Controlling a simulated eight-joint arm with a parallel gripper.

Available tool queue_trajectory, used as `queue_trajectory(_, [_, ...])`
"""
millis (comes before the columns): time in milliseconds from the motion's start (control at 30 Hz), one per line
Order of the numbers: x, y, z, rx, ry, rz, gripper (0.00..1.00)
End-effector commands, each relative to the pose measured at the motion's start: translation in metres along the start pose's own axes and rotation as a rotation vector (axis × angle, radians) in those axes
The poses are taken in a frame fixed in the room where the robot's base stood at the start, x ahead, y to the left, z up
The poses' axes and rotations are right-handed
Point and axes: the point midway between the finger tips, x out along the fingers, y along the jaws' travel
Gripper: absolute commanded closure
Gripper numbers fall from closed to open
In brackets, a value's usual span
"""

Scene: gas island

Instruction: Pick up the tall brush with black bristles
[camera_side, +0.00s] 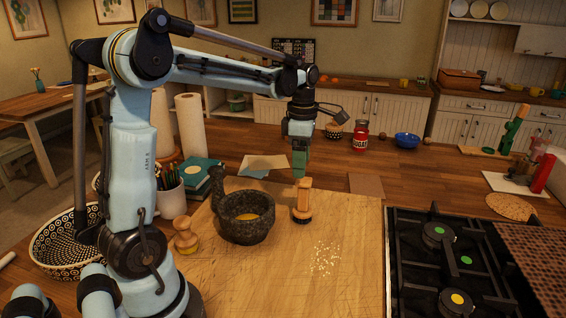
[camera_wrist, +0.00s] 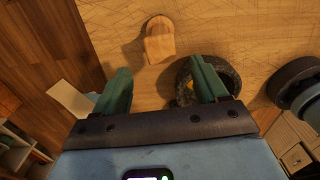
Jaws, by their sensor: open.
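The tall brush (camera_side: 303,198) stands upright on the wooden board, with a pale wooden handle and a dark band at its base. In the wrist view a wooden piece that looks like this brush (camera_wrist: 160,42) lies beyond the fingertips, roughly centred between them. My gripper (camera_side: 300,160) is above the brush in the side view, pointing down, with clear space between its fingers in the wrist view (camera_wrist: 161,82). Nothing is held. A shorter wooden brush-like piece (camera_side: 186,238) stands left of the mortar.
A dark stone mortar (camera_side: 245,228) stands close left of the tall brush; in the wrist view it (camera_wrist: 228,76) is partly behind the right finger. Pale crumbs (camera_side: 325,259) lie on the board (camera_side: 350,225). A black gas hob (camera_side: 410,255) is to the right.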

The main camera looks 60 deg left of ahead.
Motion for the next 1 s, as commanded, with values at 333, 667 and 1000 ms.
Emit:
queue_trajectory(333, [0.032, 0.0, 0.001, 0.003, -0.001, 0.001, 0.28])
queue_trajectory(667, [0.07, -0.002, 0.009, 0.002, -0.001, 0.001, 0.28])
queue_trajectory(1000, [0.084, -0.002, 0.008, 0.003, -0.001, 0.001, 0.28])
